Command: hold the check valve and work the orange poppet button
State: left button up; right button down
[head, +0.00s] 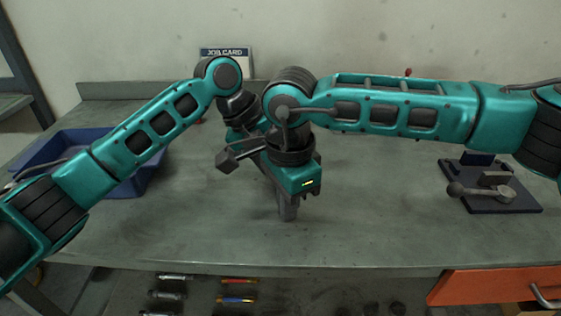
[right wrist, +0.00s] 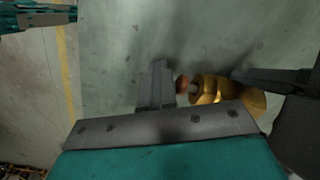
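The brass check valve (right wrist: 222,98) shows in the right wrist view, with its orange-brown poppet button (right wrist: 182,84) pointing left. A dark finger of my left gripper (right wrist: 262,78) lies against the valve's right part, and the gripper appears shut on it. My right gripper (right wrist: 156,84) is shut and empty, its fingers together just left of the button; I cannot tell whether they touch it. In the head view my right gripper (head: 288,207) points down over the table's middle. My arms hide the valve and most of the left gripper there.
A blue tray (head: 150,180) stands on the workbench (head: 360,215) at left. A dark fixture with a grey lever (head: 490,190) stands at right. A job card (head: 228,54) leans at the back. The front middle of the bench is clear.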

aim_at(288, 233)
jog(key=shift+s+f, duration=0.2)
jog(key=shift+s, duration=1.35)
jog(key=shift+w+r, duration=0.2)
jog(key=shift+r, duration=3.5)
